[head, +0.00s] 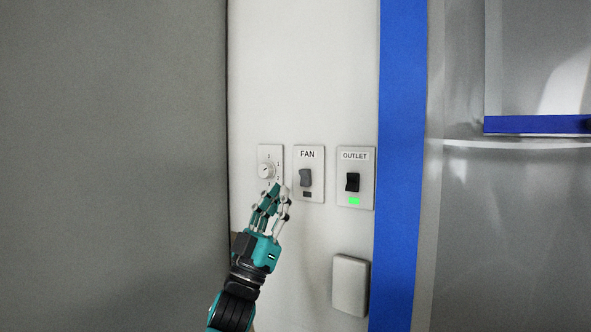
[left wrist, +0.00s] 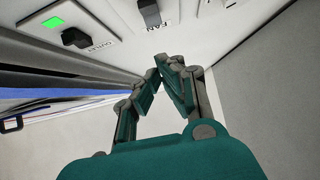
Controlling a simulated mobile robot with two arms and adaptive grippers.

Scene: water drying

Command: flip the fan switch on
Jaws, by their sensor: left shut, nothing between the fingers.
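The fan switch (head: 305,178) is a dark grey rocker on a white plate labelled FAN, in the middle of the wall in the head view. The small indicator (head: 307,194) below it is dark. In the left wrist view the fan switch plate (left wrist: 160,24) shows at the top, with its dark indicator (left wrist: 149,11); the rocker is not clearly seen there. My left gripper (head: 277,190) is shut and empty, its fingertips just left of and slightly below the fan switch. In the left wrist view the gripper's fingertips (left wrist: 167,60) meet. Whether they touch anything is unclear.
An outlet switch (head: 352,182) with a lit green indicator (head: 354,201) is to the right. A blank white box (head: 350,285) sits lower on the wall. A grey panel (head: 120,150) bounds the left side.

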